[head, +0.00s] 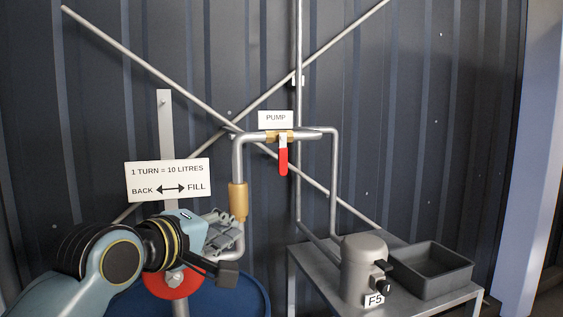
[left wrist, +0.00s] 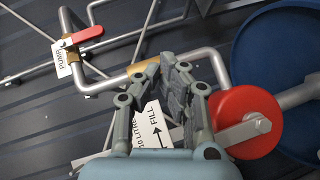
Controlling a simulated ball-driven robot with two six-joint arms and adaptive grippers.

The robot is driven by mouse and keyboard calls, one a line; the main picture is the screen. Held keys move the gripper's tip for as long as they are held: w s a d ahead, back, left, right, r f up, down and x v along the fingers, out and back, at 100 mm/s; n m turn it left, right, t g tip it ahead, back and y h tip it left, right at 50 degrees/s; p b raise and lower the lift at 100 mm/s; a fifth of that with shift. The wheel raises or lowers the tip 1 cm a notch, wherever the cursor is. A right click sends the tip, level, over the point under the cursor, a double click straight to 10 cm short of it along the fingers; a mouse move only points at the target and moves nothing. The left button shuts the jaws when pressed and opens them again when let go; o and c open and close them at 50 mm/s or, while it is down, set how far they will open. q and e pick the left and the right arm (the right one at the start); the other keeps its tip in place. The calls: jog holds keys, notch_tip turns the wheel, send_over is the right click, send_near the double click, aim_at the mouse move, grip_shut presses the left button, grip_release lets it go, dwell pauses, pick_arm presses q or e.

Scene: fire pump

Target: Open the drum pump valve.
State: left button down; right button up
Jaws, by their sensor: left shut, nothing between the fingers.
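The pump valve has a brass body (head: 279,135) on a horizontal grey pipe under the PUMP label (head: 276,119). Its red lever (head: 283,160) hangs straight down, across the pipe. The lever also shows at the upper left of the left wrist view (left wrist: 88,34). My left gripper (head: 233,222) is below and left of the lever, close to the vertical pipe with the brass sleeve (head: 238,199), and well apart from the lever. Its fingers (left wrist: 170,68) are shut and empty in the left wrist view. My right gripper is in neither view.
A red disc (head: 168,288) and a blue drum (head: 258,300) are beneath my left arm. A white sign (head: 168,170) hangs behind it. At right a grey table (head: 412,307) bears a grey canister (head: 364,262) and a dark tray (head: 437,284). Diagonal bars (head: 150,60) cross the wall.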

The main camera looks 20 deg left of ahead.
aim_at(283, 154)
pick_arm(q)
notch_tip(283, 154, up, 9)
jog(key=w+n+t, duration=0.2)
jog(key=n, duration=0.1)
jog(key=shift+w+d+h, duration=0.25)
jog(key=shift+d+h, duration=0.05)
jog(key=shift+h, duration=0.1)
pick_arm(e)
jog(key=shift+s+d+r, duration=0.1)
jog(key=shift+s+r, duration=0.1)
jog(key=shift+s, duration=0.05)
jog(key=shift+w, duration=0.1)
pick_arm(q)
jog(key=w+d+p, duration=0.1)
jog(key=w, duration=0.8)
jog(key=shift+w+d, duration=0.35)
jog(key=shift+d, duration=0.05)
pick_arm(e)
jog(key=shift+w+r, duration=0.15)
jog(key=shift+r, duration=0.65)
pick_arm(q)
jog(key=shift+f, duration=0.1)
